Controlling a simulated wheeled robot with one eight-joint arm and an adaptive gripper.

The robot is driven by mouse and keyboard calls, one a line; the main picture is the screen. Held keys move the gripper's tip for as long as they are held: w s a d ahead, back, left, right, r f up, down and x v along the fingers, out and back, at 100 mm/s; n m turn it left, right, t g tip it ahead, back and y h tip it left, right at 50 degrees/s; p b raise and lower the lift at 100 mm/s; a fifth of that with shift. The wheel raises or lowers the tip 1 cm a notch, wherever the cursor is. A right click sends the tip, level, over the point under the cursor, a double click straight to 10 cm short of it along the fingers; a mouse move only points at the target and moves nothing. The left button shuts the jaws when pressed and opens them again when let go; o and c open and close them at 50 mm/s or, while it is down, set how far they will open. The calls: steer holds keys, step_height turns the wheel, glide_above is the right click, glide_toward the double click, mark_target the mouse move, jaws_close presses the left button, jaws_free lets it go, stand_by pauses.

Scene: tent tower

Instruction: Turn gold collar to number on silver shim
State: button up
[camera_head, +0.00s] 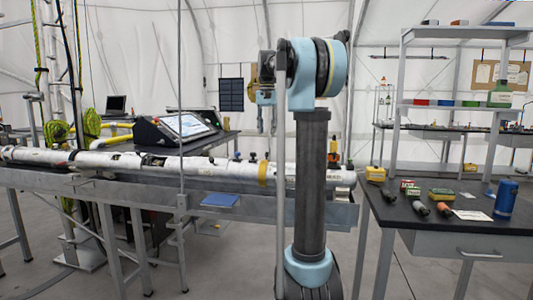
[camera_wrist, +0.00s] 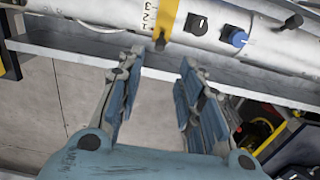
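The gold collar (camera_wrist: 166,22) wraps around a long silver-white tube (camera_wrist: 110,9) at the top of the wrist view. It also shows as a gold band (camera_head: 262,173) in the head view. I cannot make out a separate silver shim. My gripper (camera_wrist: 161,60) is open and empty. Its fingertips are just below the collar in the wrist view, apart from it. In the head view my arm hides part of the tube.
A metal rail (camera_wrist: 75,52) runs along below the tube. A dark-topped bench (camera_head: 440,228) with several small items stands at the right. A console screen (camera_head: 186,125) sits behind the tube.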

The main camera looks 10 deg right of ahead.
step_height(320, 180, down, 10)
steer(key=shift+r, duration=0.1)
stand_by(0.4)
jaws_close()
